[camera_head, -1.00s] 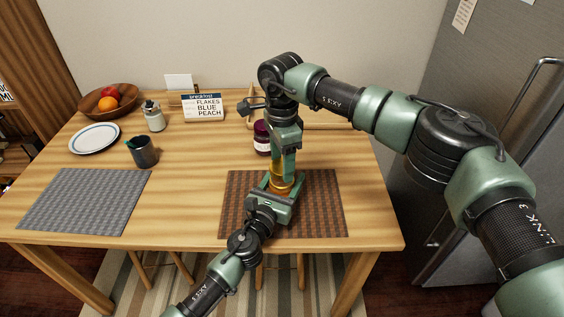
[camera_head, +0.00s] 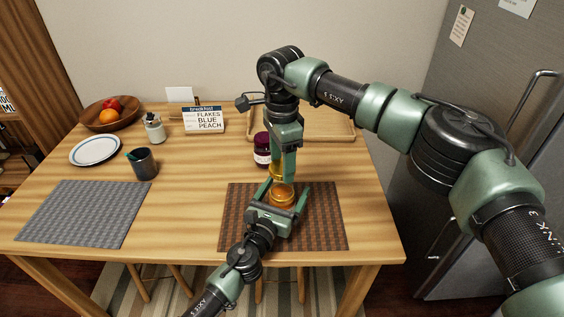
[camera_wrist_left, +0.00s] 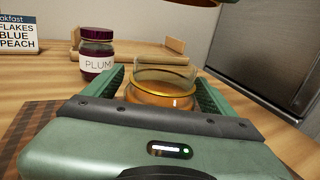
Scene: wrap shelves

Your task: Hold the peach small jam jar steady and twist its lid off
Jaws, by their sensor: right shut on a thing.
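The peach small jam jar (camera_head: 283,198) stands upright on the brown placemat, with amber contents and a clear glass rim. It also shows in the left wrist view (camera_wrist_left: 160,96), with no lid on its mouth. My left gripper (camera_head: 286,187) is open, its fingers on either side of the jar with gaps between. My right gripper (camera_head: 280,166) points down above the jar and is shut on the gold lid (camera_head: 275,171), which its fingers partly hide. A reddish-gold edge shows at the top of the left wrist view.
A plum jar (camera_head: 262,149) stands just behind, near a wooden tray (camera_head: 335,125). A sign (camera_head: 204,120), mug (camera_head: 143,163), utensil jar (camera_head: 154,128), plate (camera_head: 95,150) and fruit bowl (camera_head: 112,116) are to the left. The grey placemat (camera_head: 82,213) is bare.

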